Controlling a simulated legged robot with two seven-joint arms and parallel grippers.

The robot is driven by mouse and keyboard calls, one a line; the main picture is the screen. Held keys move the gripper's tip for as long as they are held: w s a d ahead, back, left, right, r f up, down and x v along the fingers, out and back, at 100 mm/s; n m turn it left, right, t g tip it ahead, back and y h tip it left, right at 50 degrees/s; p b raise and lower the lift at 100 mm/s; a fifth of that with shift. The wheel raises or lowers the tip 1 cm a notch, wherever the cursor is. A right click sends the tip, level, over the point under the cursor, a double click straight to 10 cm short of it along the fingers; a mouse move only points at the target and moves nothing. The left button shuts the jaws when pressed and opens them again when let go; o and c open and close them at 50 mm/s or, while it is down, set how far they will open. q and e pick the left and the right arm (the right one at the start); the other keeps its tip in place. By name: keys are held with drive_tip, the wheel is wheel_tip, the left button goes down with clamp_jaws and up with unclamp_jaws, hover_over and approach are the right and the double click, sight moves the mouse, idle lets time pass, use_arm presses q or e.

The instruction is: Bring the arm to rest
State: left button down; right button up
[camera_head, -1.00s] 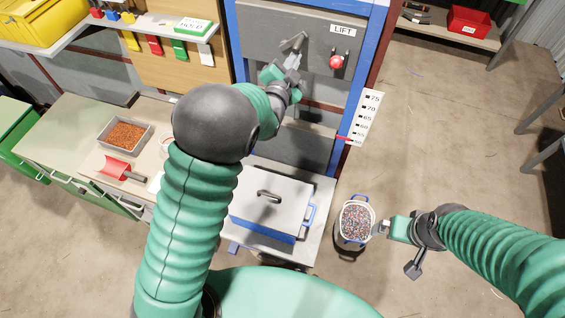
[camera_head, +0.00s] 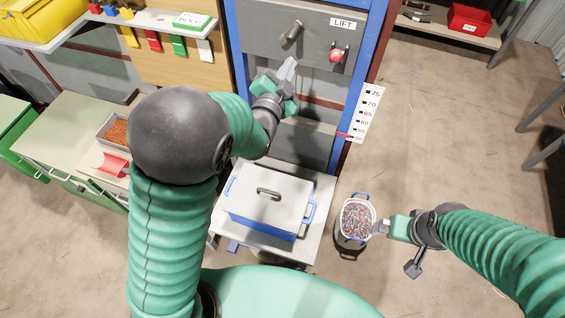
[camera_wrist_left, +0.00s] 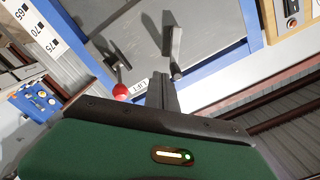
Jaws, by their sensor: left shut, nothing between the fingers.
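My left gripper (camera_head: 289,69) is shut and empty in the head view, in front of the grey lift panel (camera_head: 262,30). Its tips are below the lever (camera_head: 291,34) and apart from it. In the left wrist view the shut fingers (camera_wrist_left: 163,88) point toward the panel, with the lever (camera_wrist_left: 175,52) and the red knob (camera_wrist_left: 120,91) near them. My right gripper (camera_head: 381,228) is beside the rim of a small bucket (camera_head: 345,222) of mixed granules. Its fingers are too small to tell whether they are open or grip the rim.
A lidded blue-and-white box (camera_head: 268,205) stands on a small table below the panel. A tray of copper-coloured granules (camera_head: 104,132) and a red scoop (camera_head: 112,164) lie on the left bench, partly hidden by my left arm. The floor at right is mostly clear.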

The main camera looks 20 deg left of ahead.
use_arm(q)
drive_tip(key=s+a+f+n+g, duration=0.2)
drive_tip(key=s+f+n+g, duration=0.4)
drive_tip(key=s+f, duration=0.4)
drive_tip(key=s+f+n+g, duration=0.1)
drive_tip(key=s+f+g, duration=0.3)
drive_tip(key=s, duration=0.5)
drive_tip(key=s+f+n+g, duration=0.2)
drive_tip(key=s+f+g, duration=0.2)
drive_tip(key=s, duration=0.5)
drive_tip(key=shift+s+a+g+y+b, duration=0.15)
drive_tip(key=shift+a+g+y+b, duration=0.15)
drive_tip(key=shift+g, duration=0.4)
drive_tip(key=shift+f, duration=0.1)
